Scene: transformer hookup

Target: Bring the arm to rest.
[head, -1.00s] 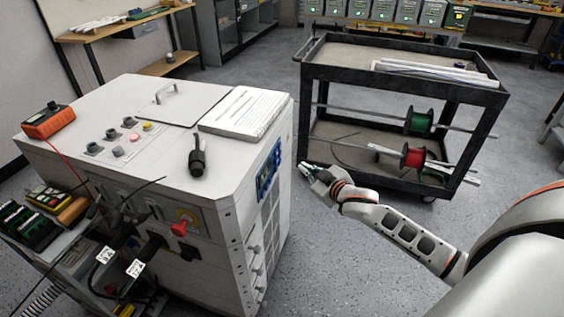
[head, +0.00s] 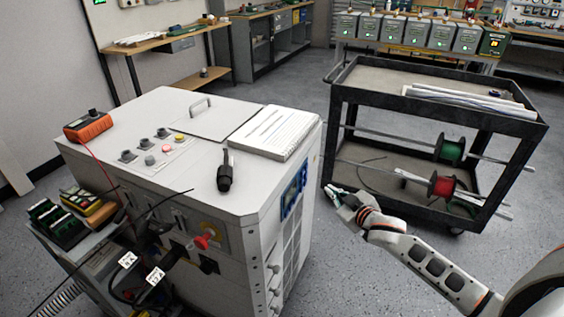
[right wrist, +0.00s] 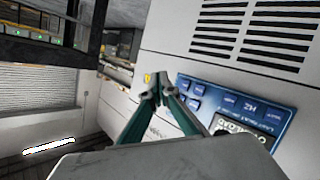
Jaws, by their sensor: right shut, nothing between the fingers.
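My right arm comes in from the lower right of the head view. Its right gripper (head: 335,194) is beside the right face of the white transformer cabinet (head: 180,185), between the cabinet and the black cart (head: 345,98). In the right wrist view the gripper's two green fingers (right wrist: 162,84) meet at the tips with nothing between them. Behind them are the cabinet's vent slots and its blue control panel (right wrist: 225,102). I cannot tell how far the fingertips are from the panel. My left gripper is not in view.
The cart holds green (head: 450,148) and red wire spools (head: 441,187). A side shelf (head: 85,240) with cables stands at left.

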